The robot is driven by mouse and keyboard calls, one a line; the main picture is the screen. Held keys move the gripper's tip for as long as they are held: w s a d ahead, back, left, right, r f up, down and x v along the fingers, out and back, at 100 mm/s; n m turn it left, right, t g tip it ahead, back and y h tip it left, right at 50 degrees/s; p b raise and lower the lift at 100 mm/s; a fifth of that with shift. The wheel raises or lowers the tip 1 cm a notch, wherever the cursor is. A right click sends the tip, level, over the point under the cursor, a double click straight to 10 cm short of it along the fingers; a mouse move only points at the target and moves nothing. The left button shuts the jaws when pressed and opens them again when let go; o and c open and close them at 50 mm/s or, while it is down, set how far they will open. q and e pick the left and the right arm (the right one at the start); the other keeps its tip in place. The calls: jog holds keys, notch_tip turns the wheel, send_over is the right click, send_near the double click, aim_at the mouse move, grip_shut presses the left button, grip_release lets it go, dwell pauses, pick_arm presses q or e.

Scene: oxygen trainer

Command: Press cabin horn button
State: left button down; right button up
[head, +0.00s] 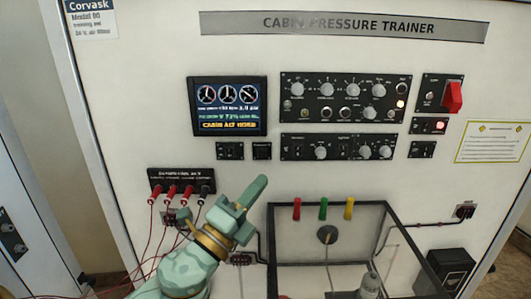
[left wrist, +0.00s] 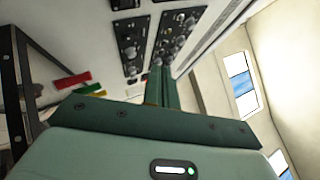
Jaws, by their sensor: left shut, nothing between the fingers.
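The cabin pressure trainer (head: 236,55) is an upright white panel. Below its display screen (head: 228,106) are two small black modules, a left one (head: 229,151) and a right one (head: 262,151). Their labels are too small to read, so I cannot tell which part is the cabin horn button. My left gripper (head: 257,187) is shut and empty, pointing up and right, with its tips a little below the right module in the picture. Its shut fingers also show in the left wrist view (left wrist: 163,88), pointing toward the black knob panels. My right gripper is not in view.
Upper (head: 345,98) and lower (head: 338,148) knob panels sit right of the screen. A red switch (head: 453,97) is farther right. A black-framed clear box (head: 330,207) with red, green and yellow tabs stands lower right. Red leads hang from a socket strip (head: 181,178) near my left arm.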

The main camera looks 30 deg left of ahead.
pick_arm(q)
jog(key=b, duration=0.1)
send_near(262, 154)
jog(key=w+d+r, duration=0.3)
jog(key=w, duration=0.1)
jog(key=shift+w+a+r, duration=0.15)
jog(key=shift+w+r, duration=0.15)
jog(key=shift+w, duration=0.15)
dwell(1.0)
jog(key=shift+w+a, duration=0.1)
dwell(0.7)
jog(key=shift+w+a, duration=0.15)
jog(key=shift+w, duration=0.1)
